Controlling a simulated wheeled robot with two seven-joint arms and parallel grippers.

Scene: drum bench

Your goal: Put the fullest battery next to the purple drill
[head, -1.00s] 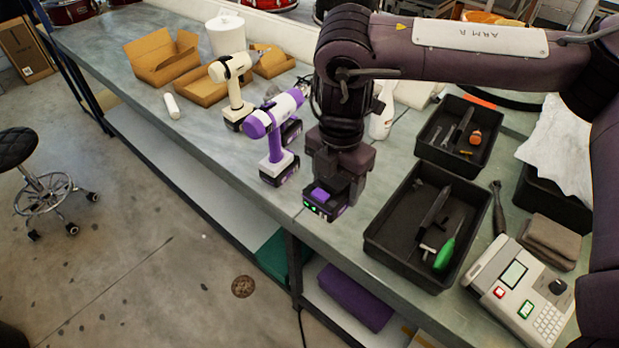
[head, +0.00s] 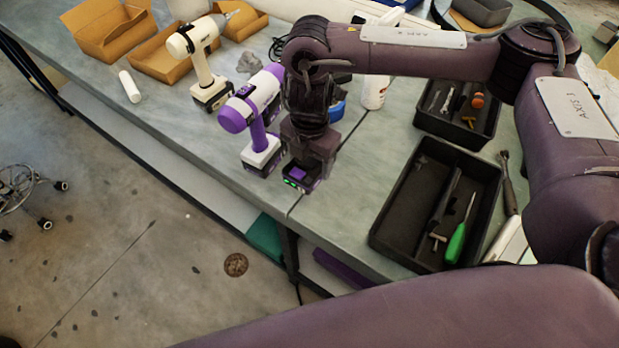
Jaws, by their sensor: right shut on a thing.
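The purple drill (head: 257,112), purple and white, stands upright on the bench, left of centre. My right gripper (head: 305,163) points down just right of the drill's base and is shut on a dark battery (head: 298,178). The battery has a purple top piece and lit green lights on its front face. It is close beside the drill's base, near the bench's front edge. I cannot tell whether it touches the bench. The gripper hides part of the battery and the bench behind it. My left gripper is not in view.
A white drill (head: 200,62) stands to the left, by open cardboard boxes (head: 108,30). A white bottle (head: 375,92) stands behind my right gripper. A black tray (head: 400,205) with a green screwdriver (head: 456,243) lies to the right. The bench's front left is mostly clear.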

